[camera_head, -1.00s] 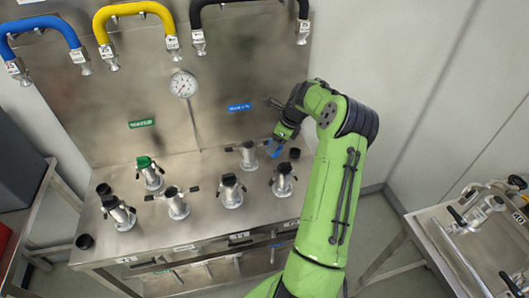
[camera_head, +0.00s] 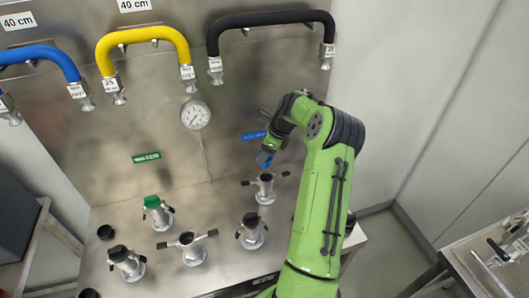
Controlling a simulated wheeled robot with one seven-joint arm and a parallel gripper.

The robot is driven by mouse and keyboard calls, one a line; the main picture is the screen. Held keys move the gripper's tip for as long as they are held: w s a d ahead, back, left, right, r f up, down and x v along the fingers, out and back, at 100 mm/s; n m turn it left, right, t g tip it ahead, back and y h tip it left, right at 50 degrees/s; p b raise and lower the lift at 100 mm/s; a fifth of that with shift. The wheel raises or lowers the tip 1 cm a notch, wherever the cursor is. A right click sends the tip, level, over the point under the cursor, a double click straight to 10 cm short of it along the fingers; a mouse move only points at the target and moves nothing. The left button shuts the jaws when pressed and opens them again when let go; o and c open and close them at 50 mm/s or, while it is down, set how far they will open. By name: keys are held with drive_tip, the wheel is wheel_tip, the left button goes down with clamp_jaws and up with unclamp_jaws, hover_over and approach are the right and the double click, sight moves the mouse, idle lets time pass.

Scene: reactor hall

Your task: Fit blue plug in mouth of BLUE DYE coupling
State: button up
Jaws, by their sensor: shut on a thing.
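My gripper (camera_head: 269,150) is shut on the blue plug (camera_head: 264,159) and holds it over the back right of the steel bench. Just below is an open-mouthed metal coupling (camera_head: 265,190) with its two dark lever arms spread out to the sides. A blue label (camera_head: 254,136) is on the panel behind this coupling; its text is too small to read. The plug appears just above the mouth, slightly to its left in the picture. I cannot tell the exact gap or whether they touch. My arm hides part of the bench to the right.
Other couplings stand on the bench: one with a green plug (camera_head: 152,202), one with arms spread (camera_head: 190,249), and two with dark tops (camera_head: 251,231), (camera_head: 126,262). A gauge (camera_head: 195,115) and blue, yellow and black hoses hang on the panel. A side table (camera_head: 480,255) is at right.

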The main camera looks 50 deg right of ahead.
sight(266, 163)
drive_tip(key=shift+s+f, duration=0.25)
drive_tip(key=shift+s, duration=0.15)
drive_tip(key=shift+s+f+b, duration=0.1)
drive_tip(key=shift+f+b, duration=0.2)
drive_tip(key=shift+b, duration=0.2)
drive_tip(key=shift+b+x, duration=0.65)
drive_tip(key=shift+x, duration=0.25)
drive_tip(key=shift+s+d+f+b, duration=0.1)
drive_tip(key=shift+d+f+b, duration=0.05)
drive_tip(key=shift+f+b, duration=0.75)
wheel_tip(266, 163, down, 4)
drive_tip(key=b, duration=0.3)
drive_tip(key=shift+f+b, duration=0.2)
drive_tip(key=shift+b, duration=0.2)
drive_tip(key=shift+r+p, duration=0.1)
drive_tip(key=shift+p, duration=0.2)
drive_tip(key=shift+f, duration=0.2)
